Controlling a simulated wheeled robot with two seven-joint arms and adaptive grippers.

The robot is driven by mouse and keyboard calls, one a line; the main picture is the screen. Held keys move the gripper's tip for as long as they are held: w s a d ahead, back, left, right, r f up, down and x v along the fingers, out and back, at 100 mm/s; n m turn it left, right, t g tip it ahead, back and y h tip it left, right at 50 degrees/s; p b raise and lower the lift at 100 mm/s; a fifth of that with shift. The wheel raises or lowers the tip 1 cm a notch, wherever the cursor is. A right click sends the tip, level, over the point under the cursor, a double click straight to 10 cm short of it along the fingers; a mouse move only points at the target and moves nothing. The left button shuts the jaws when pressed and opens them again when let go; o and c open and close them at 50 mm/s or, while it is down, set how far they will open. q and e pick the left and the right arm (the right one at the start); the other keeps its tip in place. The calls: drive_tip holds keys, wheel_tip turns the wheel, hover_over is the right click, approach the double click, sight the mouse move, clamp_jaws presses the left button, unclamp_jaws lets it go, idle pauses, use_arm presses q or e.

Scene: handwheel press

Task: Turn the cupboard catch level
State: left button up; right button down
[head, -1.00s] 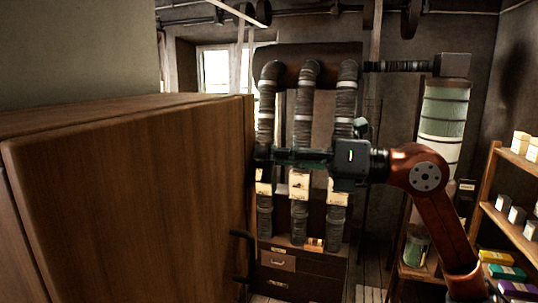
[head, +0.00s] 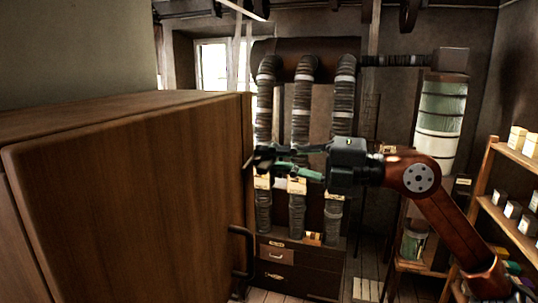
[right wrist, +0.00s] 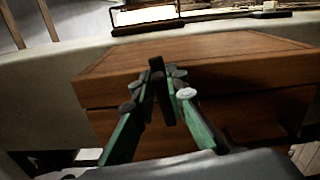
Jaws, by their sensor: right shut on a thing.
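The brown wooden cupboard (head: 130,190) fills the left of the head view, and its front also shows in the right wrist view (right wrist: 200,62). My right gripper (head: 264,158) reaches in from the right to the cupboard's right edge. In the right wrist view its green-sided fingers (right wrist: 158,78) close on a dark narrow bar, the catch (right wrist: 156,64). The fingers hide much of the catch, so its exact angle is hard to tell. My left gripper is not in view.
A black bar handle (head: 248,252) stands out from the cupboard's edge below the gripper. Behind are ribbed vertical pipes (head: 301,112) above a dark drawer chest (head: 300,272). Shelves with boxes and tins (head: 508,195) stand at the right.

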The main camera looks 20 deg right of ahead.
drive_tip(key=shift+m, duration=0.7)
drive_tip(key=shift+f, duration=0.1)
drive_tip(key=c, duration=2)
unclamp_jaws()
drive_tip(key=shift+w+d, duration=0.1)
drive_tip(key=v, duration=1.2)
drive_tip(key=shift+f, duration=0.1)
